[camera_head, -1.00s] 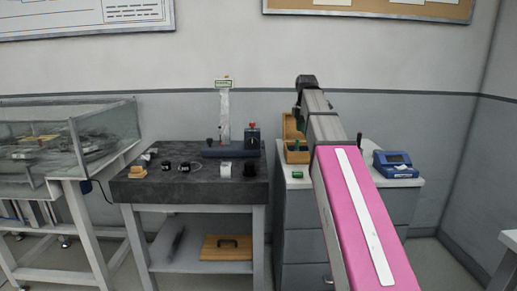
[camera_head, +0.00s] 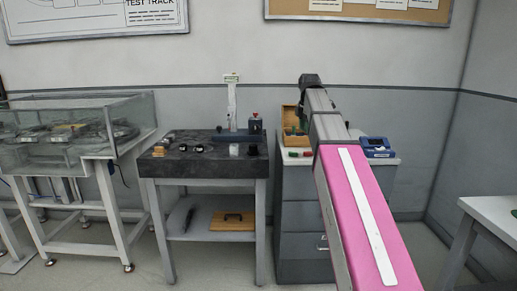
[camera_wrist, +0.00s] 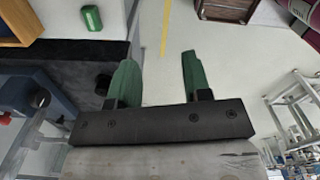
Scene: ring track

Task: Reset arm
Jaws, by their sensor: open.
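My gripper (camera_wrist: 158,72) is open in the wrist view, its two green fingers apart with nothing between them. Light floor shows behind the gap. In the head view my arm reaches forward over the cabinet, with its pink and grey links in front of the camera, and its dark far end is in front of the wall. The fingers cannot be made out there.
A dark-topped table (camera_head: 205,166) carries several small items and a blue-based stand (camera_head: 232,138). A grey cabinet (camera_head: 300,215) holds a wooden box (camera_head: 291,119) and a blue device (camera_head: 377,147). A glass tank (camera_head: 75,150) stands left, a white table (camera_head: 490,206) right.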

